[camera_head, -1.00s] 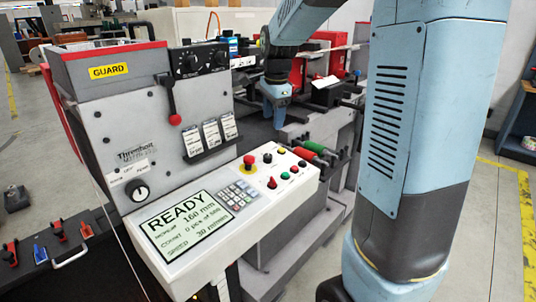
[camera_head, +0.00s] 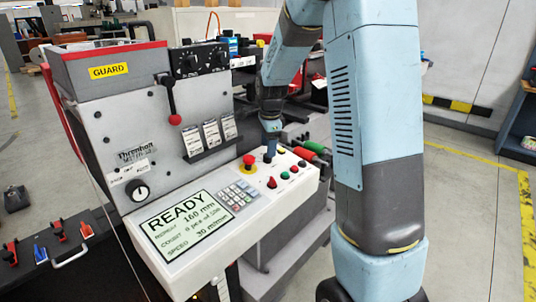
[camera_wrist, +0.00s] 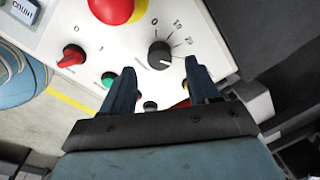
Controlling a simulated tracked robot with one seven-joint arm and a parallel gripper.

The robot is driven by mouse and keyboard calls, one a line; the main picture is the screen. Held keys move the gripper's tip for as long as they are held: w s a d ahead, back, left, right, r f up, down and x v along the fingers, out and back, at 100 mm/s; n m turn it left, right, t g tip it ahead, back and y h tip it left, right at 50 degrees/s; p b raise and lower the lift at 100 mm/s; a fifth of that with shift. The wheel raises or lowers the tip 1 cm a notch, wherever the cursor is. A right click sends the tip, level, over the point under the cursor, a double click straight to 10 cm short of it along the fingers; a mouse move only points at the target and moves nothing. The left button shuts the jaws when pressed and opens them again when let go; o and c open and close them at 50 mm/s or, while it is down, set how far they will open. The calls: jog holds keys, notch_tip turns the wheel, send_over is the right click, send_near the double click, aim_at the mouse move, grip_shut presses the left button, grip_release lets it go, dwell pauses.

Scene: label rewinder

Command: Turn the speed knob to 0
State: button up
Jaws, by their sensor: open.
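The speed knob (camera_wrist: 160,54) is a small black dial on the white control panel, with a printed scale starting at 0 around it in the wrist view. Its exact pointer direction is too small to tell. My gripper (camera_wrist: 158,67) is open, its two dark blue fingers pointing at the panel, one on either side of the knob's line and apart from it. In the head view my gripper (camera_head: 269,149) is just above the panel's back edge and mostly hides the knob. The display (camera_head: 187,226) reads READY, with a speed line of 30 m/min.
A red emergency stop (camera_head: 249,161) on a yellow base stands close to the left of the knob. A red selector (camera_wrist: 72,56) and a green button (camera_wrist: 108,79) are nearby. Red and green handles (camera_head: 312,148) stick out at the panel's right. A lever (camera_head: 173,103) hangs on the machine face.

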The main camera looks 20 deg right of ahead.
jog(key=shift+w+f, duration=0.15)
jog(key=shift+f, duration=0.85)
jog(key=shift+w+f, duration=0.1)
jog(key=shift+f, duration=0.85)
jog(key=c, duration=1)
